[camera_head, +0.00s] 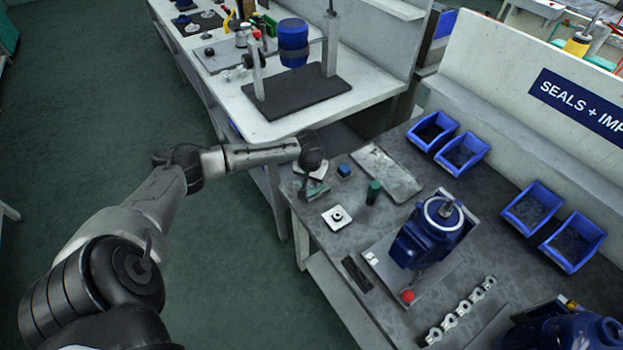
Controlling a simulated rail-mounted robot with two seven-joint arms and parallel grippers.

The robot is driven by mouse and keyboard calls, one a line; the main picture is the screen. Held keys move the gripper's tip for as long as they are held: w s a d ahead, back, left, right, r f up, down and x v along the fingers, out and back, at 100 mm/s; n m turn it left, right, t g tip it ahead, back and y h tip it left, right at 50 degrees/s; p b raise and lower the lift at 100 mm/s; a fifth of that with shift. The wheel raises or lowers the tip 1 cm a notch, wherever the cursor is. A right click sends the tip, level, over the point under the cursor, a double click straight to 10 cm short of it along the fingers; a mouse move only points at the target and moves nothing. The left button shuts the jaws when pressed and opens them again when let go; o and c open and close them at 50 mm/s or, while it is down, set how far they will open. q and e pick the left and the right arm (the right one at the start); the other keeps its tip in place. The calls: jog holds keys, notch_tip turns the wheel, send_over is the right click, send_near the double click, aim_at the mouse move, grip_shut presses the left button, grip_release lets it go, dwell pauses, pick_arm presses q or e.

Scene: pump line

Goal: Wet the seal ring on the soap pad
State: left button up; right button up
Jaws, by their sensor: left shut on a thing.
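My left gripper (315,189) is low over the left corner of the grey bench, pointing down. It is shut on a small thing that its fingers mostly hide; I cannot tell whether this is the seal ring. A small blue block or pad (344,171) sits just right of the gripper, apart from it. It may be the soap pad, but its surface is too small to judge. A white square plate (331,223) with a round dark-centred piece lies in front of the gripper. My right gripper is not in view.
A dark green cylinder (374,191) stands right of the gripper, by a flat grey tray (397,181). A blue pump motor (424,240), a red knob (407,296) and a row of metal rings (460,312) lie farther right. Blue bins (461,154) line the back.

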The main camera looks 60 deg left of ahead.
aim_at(311, 182)
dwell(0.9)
pick_arm(q)
jog(key=shift+p, duration=0.45)
dwell(0.3)
jog(key=shift+f, duration=0.15)
dwell(0.9)
jog(key=shift+p, duration=0.35)
jog(key=shift+s+r+p, duration=0.1)
jog(key=shift+r+p, duration=0.65)
jog(key=shift+p, duration=0.05)
notch_tip(311, 182, up, 4)
jog(key=p, duration=0.5)
jog(key=r+p, duration=0.1)
jog(key=p, duration=0.1)
jog(key=shift+r+p, duration=0.4)
jog(key=shift+d, duration=0.1)
